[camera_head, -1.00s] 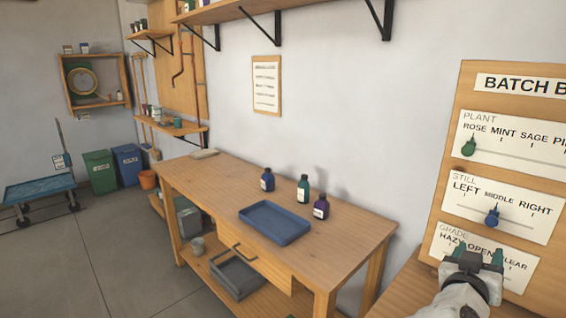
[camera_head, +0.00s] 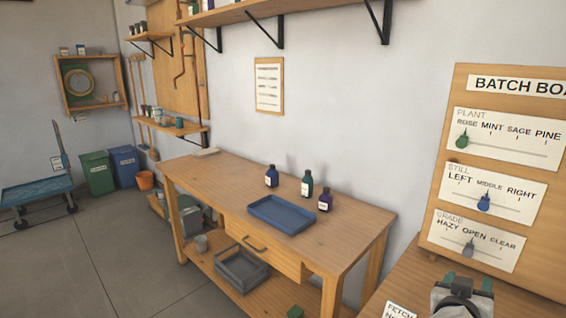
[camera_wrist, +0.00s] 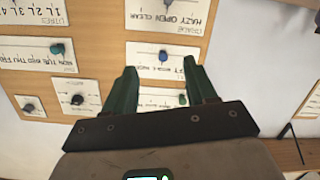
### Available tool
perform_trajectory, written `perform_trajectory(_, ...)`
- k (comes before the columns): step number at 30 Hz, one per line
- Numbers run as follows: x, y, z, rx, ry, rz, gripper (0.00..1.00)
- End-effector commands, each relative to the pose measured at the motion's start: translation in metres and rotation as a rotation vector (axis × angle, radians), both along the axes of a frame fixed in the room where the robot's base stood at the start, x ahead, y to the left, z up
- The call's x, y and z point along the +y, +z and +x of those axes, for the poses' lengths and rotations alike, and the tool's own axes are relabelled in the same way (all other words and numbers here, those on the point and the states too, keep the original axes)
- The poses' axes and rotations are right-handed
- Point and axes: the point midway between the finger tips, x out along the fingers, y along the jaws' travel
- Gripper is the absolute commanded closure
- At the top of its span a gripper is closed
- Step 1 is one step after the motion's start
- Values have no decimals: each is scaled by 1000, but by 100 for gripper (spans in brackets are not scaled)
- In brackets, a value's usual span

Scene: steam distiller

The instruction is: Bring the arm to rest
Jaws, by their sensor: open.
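My gripper (camera_head: 463,284) is at the lower right of the head view, below and in front of the batch board (camera_head: 448,205). In the wrist view my gripper (camera_wrist: 163,78) has its two green fingers apart with nothing held between them. The board appears upside down there. The blue still peg (camera_head: 484,202) is near MIDDLE. The green plant peg (camera_head: 462,141) is at ROSE.
A wooden bench (camera_head: 220,178) holds a blue tray (camera_head: 282,214) and three dark bottles. A grey crate (camera_head: 241,269) sits on its lower shelf. Bins and a blue trolley (camera_head: 37,190) stand at the far left.

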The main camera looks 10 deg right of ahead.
Motion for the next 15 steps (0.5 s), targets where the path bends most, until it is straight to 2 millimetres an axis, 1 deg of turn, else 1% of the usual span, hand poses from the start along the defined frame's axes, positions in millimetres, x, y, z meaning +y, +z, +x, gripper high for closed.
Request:
perform_trajectory(5, 9, -41, -25, 104, 10, 104, 44)
perform_trajectory(8, 18, -70, -45, 184, 25, 177, 44)
perform_trajectory(11, 31, -104, -72, 292, 51, 267, 44)
perform_trajectory(12, 39, -120, -86, 346, 69, 310, 44)
perform_trajectory(14, 53, -145, -112, 442, 103, 380, 44)
perform_trajectory(15, 64, -162, -131, 512, 134, 429, 44)
